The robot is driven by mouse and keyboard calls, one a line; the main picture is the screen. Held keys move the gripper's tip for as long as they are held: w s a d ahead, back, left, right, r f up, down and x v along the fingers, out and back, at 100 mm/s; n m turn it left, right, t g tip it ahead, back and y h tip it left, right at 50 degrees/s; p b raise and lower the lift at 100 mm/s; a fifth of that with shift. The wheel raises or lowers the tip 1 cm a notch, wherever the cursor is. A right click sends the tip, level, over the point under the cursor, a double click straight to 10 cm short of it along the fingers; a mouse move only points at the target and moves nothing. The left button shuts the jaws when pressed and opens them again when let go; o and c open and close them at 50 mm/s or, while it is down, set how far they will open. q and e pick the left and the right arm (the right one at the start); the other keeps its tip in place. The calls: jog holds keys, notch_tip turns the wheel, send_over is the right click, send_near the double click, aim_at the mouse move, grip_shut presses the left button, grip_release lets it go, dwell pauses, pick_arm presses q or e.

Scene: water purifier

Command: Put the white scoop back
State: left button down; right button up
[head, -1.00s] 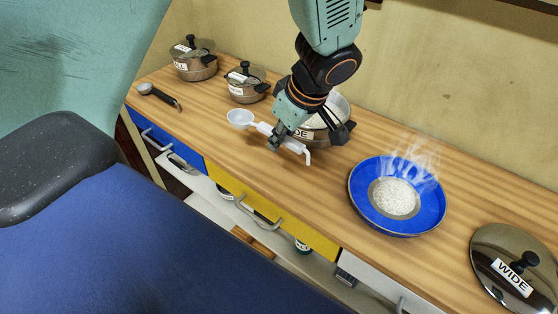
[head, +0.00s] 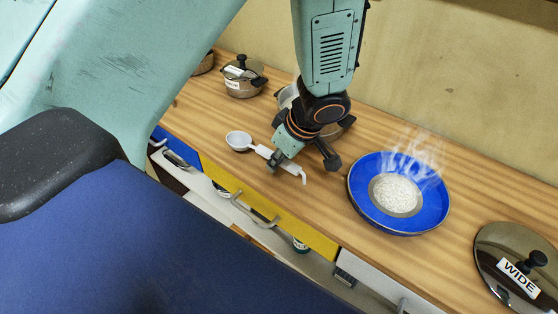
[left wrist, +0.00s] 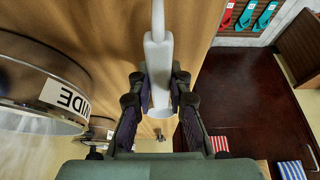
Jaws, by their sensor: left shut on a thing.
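The white scoop (head: 239,141) has a round bowl at the left and a long handle with a hooked end at the right. My left gripper (head: 280,163) is shut on the handle, over the wooden counter near its front edge. In the left wrist view the scoop's handle (left wrist: 159,65) runs between the two fingers of my left gripper (left wrist: 160,98). I cannot tell whether the scoop touches the counter. My right gripper is not in view.
A steel pot (head: 285,97) stands behind the gripper, partly hidden; its WIDE label shows in the wrist view. A smaller lidded pot (head: 243,82) is farther left. A steaming blue bowl of white grains (head: 437,206) and a WIDE lid (head: 496,243) are at right. Drawers (head: 270,218) line the front.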

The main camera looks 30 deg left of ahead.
pick_arm(q)
jog(key=shift+w+f, duration=0.1)
jog(key=shift+f, duration=0.1)
jog(key=shift+a+f, duration=0.15)
jog(key=shift+a, duration=0.1)
jog(key=shift+d+b, duration=0.15)
jog(key=shift+b, duration=0.15)
jog(key=c, duration=1.7)
grip_release()
jog(key=shift+d, duration=0.1)
jog(key=o, duration=0.4)
jog(key=shift+a+f, duration=0.15)
jog(key=shift+a, duration=0.05)
jog(key=shift+d, duration=0.15)
